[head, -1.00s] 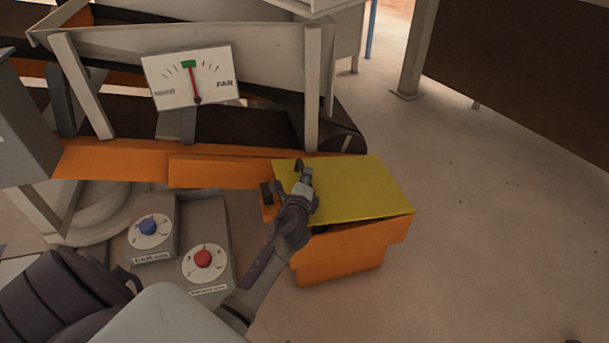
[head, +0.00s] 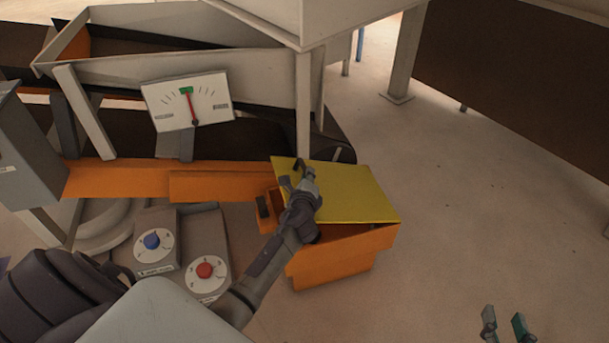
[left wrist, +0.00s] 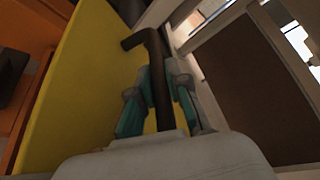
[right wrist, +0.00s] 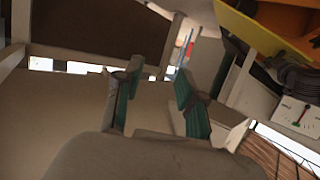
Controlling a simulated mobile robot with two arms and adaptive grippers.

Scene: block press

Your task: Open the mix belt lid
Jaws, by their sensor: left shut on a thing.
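The mix belt lid is a flat yellow panel (head: 350,188) over an orange box (head: 340,255) at the end of the belt. My left gripper (head: 304,174) is shut on the lid's dark bent handle. In the left wrist view the handle (left wrist: 158,85) passes between the fingers, with the yellow lid (left wrist: 75,80) beside it. The lid looks slightly tilted, with a narrow dark gap along its near edge and part of the box's left side uncovered. My right gripper (head: 504,325) is open and empty over the floor at lower right.
A dial gauge (head: 188,102) stands behind the orange rail (head: 120,180). Two control boxes with a blue knob (head: 151,241) and a red knob (head: 204,270) are left of my left arm. A pale cabinet (head: 310,20) overhangs at top. The floor at right is clear.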

